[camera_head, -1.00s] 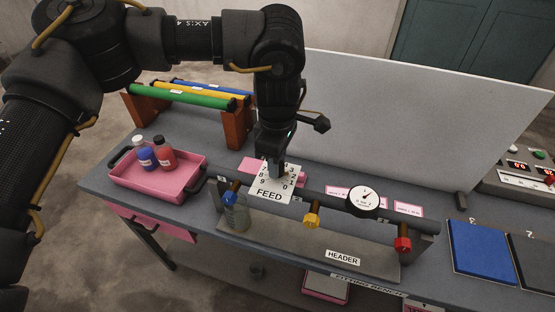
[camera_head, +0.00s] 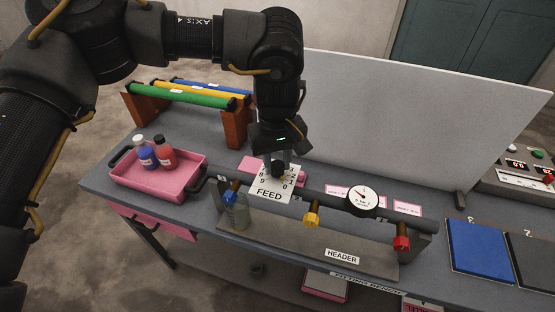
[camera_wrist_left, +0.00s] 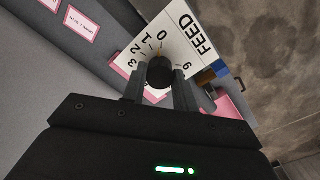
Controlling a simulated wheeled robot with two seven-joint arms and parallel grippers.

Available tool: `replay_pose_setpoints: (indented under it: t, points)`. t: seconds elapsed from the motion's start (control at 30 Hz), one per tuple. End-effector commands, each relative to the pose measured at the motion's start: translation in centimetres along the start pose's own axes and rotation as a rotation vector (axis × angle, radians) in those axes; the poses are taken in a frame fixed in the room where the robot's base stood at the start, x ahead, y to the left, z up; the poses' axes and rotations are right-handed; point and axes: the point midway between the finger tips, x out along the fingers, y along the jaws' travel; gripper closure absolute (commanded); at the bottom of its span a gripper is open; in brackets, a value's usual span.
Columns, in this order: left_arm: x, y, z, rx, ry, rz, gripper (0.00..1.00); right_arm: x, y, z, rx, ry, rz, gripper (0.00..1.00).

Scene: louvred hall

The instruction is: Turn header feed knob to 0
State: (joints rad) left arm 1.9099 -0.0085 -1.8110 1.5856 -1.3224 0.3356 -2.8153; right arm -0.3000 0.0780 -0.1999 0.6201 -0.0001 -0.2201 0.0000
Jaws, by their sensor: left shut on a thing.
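The header feed knob (camera_wrist_left: 160,73) is a round black knob on a white dial plate marked FEED (camera_wrist_left: 190,40). In the left wrist view an orange mark at the knob's edge lies close to the 0, between it and the 1 side. My left gripper (camera_wrist_left: 160,90) is shut on the knob, one finger on each side. In the head view my left gripper (camera_head: 279,170) reaches down onto the FEED plate (camera_head: 271,191) and covers part of its numbers. My right gripper is not in view.
The header pipe (camera_head: 325,198) carries blue, yellow (camera_head: 312,220) and red (camera_head: 402,243) valves and a round gauge (camera_head: 363,200). A pink tray (camera_head: 185,180) with two bottles stands left. A rack of coloured rods (camera_head: 190,95) stands behind. A white panel (camera_head: 420,120) closes the back.

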Motion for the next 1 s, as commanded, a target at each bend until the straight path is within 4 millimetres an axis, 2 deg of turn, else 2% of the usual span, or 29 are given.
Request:
replay_pose_setpoints:
  t: [0.3, 0.87, 0.9, 1.0]
  points:
    - [-0.13, 0.08, -0.01, 0.129, 0.002, 0.003, 0.94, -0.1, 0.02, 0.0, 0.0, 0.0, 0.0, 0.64]
    - [-0.1, 0.07, -0.01, 0.161, 0.002, 0.002, 0.94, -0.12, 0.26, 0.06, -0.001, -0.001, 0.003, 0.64]
    - [-0.1, 0.07, -0.01, 0.161, 0.001, 0.002, 0.7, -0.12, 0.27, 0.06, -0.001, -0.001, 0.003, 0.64]
    - [-0.09, 0.06, -0.01, 0.16, 0.001, 0.002, 0.57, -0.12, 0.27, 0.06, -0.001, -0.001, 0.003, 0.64]
